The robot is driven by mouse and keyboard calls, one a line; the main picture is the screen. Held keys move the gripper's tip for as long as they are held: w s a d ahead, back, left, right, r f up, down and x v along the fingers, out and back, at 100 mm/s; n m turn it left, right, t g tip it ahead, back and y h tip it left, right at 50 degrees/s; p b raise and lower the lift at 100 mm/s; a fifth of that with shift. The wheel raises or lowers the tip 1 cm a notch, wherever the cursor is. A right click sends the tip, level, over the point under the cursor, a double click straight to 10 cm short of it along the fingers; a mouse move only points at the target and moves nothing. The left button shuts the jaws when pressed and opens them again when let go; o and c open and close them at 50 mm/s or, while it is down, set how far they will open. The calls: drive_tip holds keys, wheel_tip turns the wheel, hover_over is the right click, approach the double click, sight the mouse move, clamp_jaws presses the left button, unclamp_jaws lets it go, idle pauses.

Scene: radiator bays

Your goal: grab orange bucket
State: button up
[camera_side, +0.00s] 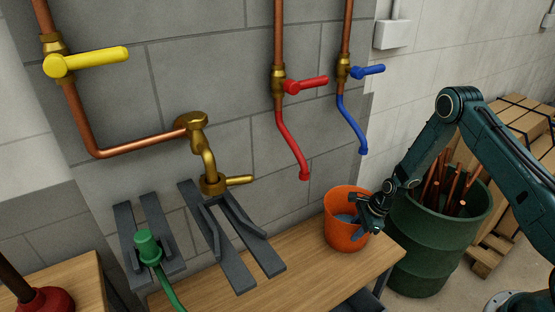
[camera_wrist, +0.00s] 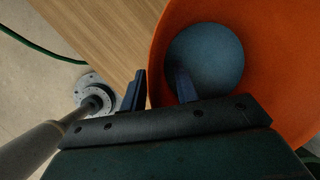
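The orange bucket (camera_side: 343,232) stands upright on the wooden bench at its right end. My gripper (camera_side: 368,212) is at the bucket's right rim in the side view. In the wrist view the gripper (camera_wrist: 160,80) is open, with one finger outside the orange bucket (camera_wrist: 270,60) and the other over its inside. The bucket's wall lies between the two fingers, and a gap shows beside the inner finger. A blue-grey round surface shows inside the bucket. Whether a finger touches the wall I cannot tell.
A green barrel (camera_side: 432,245) with copper pipes stands right of the bench (camera_side: 300,278). A red-handled tap (camera_side: 304,85) and a blue-handled tap (camera_side: 366,71) hang above the bucket. Grey slatted racks (camera_side: 235,240) stand left. Boxes (camera_side: 525,125) are behind the barrel.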

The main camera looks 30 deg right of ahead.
idle(0.3)
clamp_jaws()
drive_tip(key=shift+s+a+f, duration=0.1)
drive_tip(key=shift+s+a, duration=0.05)
drive_tip(key=shift+s, duration=0.1)
idle(1.0)
drive_tip(key=shift+w, duration=0.1)
